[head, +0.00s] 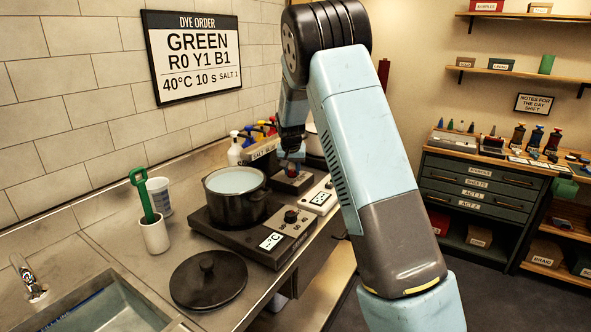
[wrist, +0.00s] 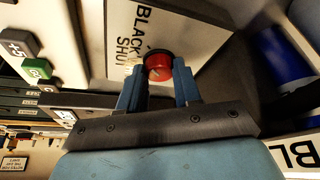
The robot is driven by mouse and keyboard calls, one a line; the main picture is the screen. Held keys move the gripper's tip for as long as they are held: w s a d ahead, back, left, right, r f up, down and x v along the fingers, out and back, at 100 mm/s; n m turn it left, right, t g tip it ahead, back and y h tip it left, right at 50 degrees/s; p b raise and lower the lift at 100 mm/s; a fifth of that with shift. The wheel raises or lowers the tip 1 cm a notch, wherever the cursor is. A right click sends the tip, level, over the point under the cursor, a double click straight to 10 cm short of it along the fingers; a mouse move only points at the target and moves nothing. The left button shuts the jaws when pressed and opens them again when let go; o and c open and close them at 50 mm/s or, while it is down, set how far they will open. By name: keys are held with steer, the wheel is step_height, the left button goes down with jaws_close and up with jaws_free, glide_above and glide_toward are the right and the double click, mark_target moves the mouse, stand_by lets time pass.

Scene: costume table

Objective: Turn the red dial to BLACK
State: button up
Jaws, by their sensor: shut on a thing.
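The red dial (wrist: 158,65) sits on a pale plate (wrist: 190,28) lettered BLACK and SHUT in the wrist view. BLACK and SHUT run sideways there, to the dial's left. My gripper (wrist: 159,80) is shut on the dial, one blue fingertip on each side. A small pale mark shows on the dial's face; which label it points at I cannot tell. In the head view, my gripper (head: 291,160) reaches down to a small dark box (head: 291,183), where a bit of the red dial (head: 292,173) shows below the fingers.
A pot (head: 236,206) stands on a hotplate (head: 275,242) left of the box, with a dark lid (head: 208,280) in front. Several coloured bottles (head: 262,131) stand behind. A sink (head: 105,308) is at front left.

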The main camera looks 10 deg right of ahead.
steer(key=shift+w+r+m+h, duration=0.1)
steer(key=shift+m+h, duration=0.2)
steer(key=shift+m, duration=0.3)
stand_by(0.6)
steer(key=o, duration=1)
steer(key=shift+o, duration=0.2)
steer(key=v, duration=1.3)
steer(key=shift+r, duration=0.25)
